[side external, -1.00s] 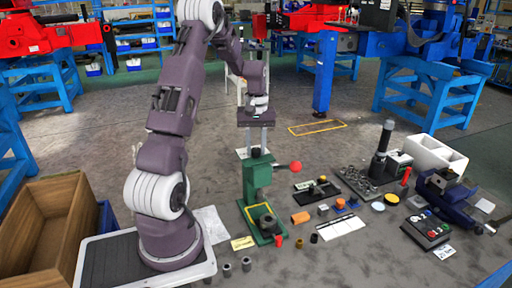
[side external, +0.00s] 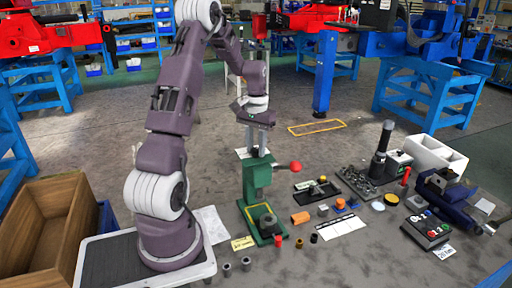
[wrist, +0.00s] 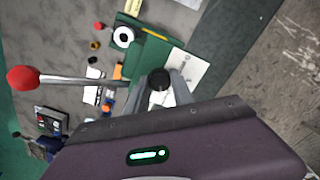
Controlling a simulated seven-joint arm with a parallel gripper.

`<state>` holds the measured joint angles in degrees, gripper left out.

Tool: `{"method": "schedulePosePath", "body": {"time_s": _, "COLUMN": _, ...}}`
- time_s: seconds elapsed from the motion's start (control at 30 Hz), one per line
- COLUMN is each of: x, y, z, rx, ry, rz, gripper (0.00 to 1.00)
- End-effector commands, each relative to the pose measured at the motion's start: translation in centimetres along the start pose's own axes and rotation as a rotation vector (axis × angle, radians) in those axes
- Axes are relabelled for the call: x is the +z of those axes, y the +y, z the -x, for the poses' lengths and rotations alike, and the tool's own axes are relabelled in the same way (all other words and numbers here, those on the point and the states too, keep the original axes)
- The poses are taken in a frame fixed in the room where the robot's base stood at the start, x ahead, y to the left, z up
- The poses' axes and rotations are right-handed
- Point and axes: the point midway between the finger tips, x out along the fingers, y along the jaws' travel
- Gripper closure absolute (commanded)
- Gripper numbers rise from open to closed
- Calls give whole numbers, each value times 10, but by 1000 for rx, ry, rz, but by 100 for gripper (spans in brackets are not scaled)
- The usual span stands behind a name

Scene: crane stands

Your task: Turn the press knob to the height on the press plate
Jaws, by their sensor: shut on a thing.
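The green press (side external: 257,178) stands upright on its green base, with a red-ball lever pointing right. In the wrist view the lever's red ball (wrist: 23,79) is at the left. My gripper (side external: 260,150) is above the press, pointing down. In the wrist view my gripper (wrist: 161,88) is shut on the round black press knob (wrist: 159,78). In the side view the fingers hide the knob. A yellow card (side external: 243,243) with small print lies by the press base. I cannot read its print or tell whether it is the press plate.
A dark round part (side external: 268,224) sits on the press base. Small cylinders (side external: 246,264), an orange block (side external: 300,218) and a white strip (side external: 340,229) lie nearby. A wooden crate (side external: 25,250) is at left, a blue vise (side external: 445,190) at right.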

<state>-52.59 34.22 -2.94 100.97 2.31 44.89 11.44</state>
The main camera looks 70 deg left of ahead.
Motion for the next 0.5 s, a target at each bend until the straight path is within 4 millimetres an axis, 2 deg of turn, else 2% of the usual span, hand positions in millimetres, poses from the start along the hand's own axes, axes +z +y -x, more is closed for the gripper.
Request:
{"method": "schedulePosePath", "body": {"time_s": 0.43, "x": 0, "y": 0, "z": 1, "rx": 0, "ry": 1, "rz": -10, "gripper": 100}}
{"method": "schedulePosePath", "body": {"time_s": 0.47, "x": 0, "y": 0, "z": 1, "rx": 0, "ry": 1, "rz": -10, "gripper": 66}}
{"method": "schedulePosePath", "body": {"time_s": 0.5, "x": 0, "y": 0, "z": 1, "rx": 0, "ry": 1, "rz": -9, "gripper": 58}}
